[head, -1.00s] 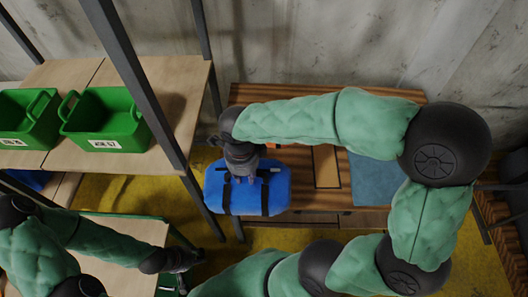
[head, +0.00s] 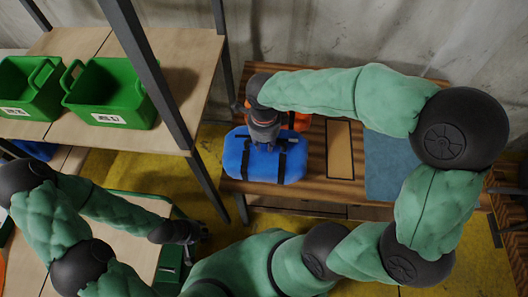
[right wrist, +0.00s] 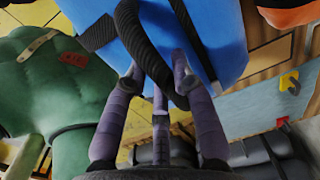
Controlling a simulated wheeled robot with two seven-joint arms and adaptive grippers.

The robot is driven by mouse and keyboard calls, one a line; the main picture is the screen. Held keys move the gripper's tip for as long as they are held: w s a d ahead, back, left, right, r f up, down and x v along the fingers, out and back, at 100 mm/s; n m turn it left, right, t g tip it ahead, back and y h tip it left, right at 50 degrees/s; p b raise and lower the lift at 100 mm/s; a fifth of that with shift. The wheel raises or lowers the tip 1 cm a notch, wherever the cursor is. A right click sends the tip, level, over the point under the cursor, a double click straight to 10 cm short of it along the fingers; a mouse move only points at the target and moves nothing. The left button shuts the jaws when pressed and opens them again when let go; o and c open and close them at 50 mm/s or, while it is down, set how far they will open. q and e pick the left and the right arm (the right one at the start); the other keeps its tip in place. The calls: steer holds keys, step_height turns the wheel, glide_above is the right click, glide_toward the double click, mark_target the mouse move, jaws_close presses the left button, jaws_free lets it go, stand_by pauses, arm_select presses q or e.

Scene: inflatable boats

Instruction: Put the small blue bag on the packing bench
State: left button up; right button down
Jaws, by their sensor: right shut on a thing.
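The small blue bag (head: 240,160) has black straps. It also shows in the right wrist view (right wrist: 218,35). My right gripper (head: 266,145) is above it and shut on its black strap, with the fingers around the strap in the right wrist view (right wrist: 160,85). The bag is over the left front end of the wooden slatted packing bench (head: 312,185), its left end near the bench's left edge. I cannot tell whether its underside touches the bench. My left gripper (head: 198,236) is low at the left, away from the bag; its fingers are too small to read.
An orange item (head: 300,122) lies behind the bag. A tan panel (head: 340,150) and a blue-grey mat (head: 392,165) lie further right on the bench. A shelf with a dark post (head: 150,75) and green bins (head: 108,92) stands to the left, close to the bench.

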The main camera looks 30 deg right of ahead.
steer(key=w+f, duration=0.1)
steer(key=w+d+f+b, duration=0.1)
steer(key=w+f, duration=0.1)
steer(key=w+d+f, duration=0.1)
steer(key=f, duration=0.1)
steer(key=shift+w+d+f, duration=0.25)
steer(key=shift+w, duration=0.05)
steer(key=shift+w+d+f+b, duration=0.15)
steer(key=shift+f+b, duration=0.15)
steer(key=shift+f, duration=0.6)
steer(key=shift+w+a+f+b, duration=0.1)
steer(key=shift+f+b, duration=0.2)
steer(key=shift+f, duration=0.6)
steer(key=shift+f, duration=0.15)
steer(key=c, duration=1)
jaws_free()
steer(key=shift+s, duration=0.15)
steer(key=shift+c, duration=0.2)
steer(key=r+p, duration=0.1)
steer(key=r, duration=0.7)
steer(key=r+p, duration=0.1)
steer(key=r, duration=0.3)
steer(key=shift+s+p, duration=0.25)
steer(key=shift+p, duration=0.1)
